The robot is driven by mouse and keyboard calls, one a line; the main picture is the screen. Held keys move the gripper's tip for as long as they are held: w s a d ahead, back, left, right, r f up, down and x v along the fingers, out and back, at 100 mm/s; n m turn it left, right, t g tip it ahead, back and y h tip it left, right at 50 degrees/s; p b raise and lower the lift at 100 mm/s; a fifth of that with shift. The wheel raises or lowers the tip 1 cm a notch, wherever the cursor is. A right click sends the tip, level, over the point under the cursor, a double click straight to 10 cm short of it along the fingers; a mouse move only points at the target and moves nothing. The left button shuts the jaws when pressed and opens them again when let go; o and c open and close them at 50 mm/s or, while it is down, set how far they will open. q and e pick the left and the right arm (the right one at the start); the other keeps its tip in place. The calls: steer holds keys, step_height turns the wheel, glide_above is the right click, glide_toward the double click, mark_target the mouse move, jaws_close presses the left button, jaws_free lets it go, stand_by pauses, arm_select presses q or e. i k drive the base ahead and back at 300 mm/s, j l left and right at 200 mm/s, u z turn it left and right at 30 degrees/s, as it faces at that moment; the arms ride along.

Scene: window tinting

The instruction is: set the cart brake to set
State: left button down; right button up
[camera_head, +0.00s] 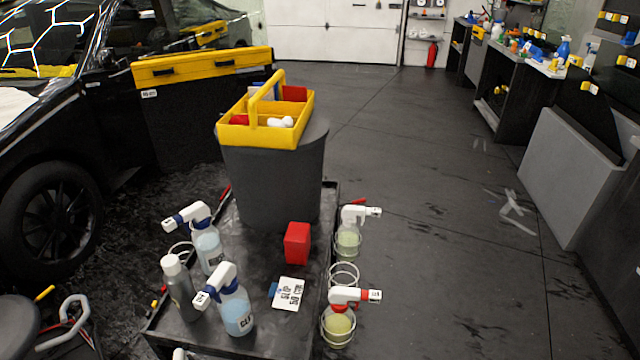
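A black cart (262,335) stands in front of me, its near end at the bottom of the head view. A large dark grey bin (270,185) stands on its far part. I cannot make out a brake lever or pedal on the cart for certain, nor its setting; the wheels and lower frame are hidden. Small red parts show by the cart's left edge (225,193) and near its left front (155,303), but I cannot tell what they are. Neither of my grippers is in view.
Spray bottles (237,312), a grey bottle (179,290), a red block (297,244) and a white card (288,293) are on the cart. More bottles hang in side rings (338,326). A yellow caddy (265,133) tops the bin. A black car (50,215) is left; floor right is open.

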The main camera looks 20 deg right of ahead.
mark_target(362, 200)
steer(key=i+l+u, duration=0.2)
steer(key=l, duration=0.5)
steer(key=i+l+u, duration=0.2)
steer(key=l, duration=0.5)
steer(key=i+l+u, duration=0.15)
steer(key=l, duration=0.55)
steer(key=l+u, duration=0.2)
steer(key=l, duration=0.55)
steer(key=i+l, duration=0.1)
steer(key=l, duration=0.7)
steer(key=i+l, duration=0.1)
steer(key=l, duration=1.45)
steer(key=i, duration=0.1)
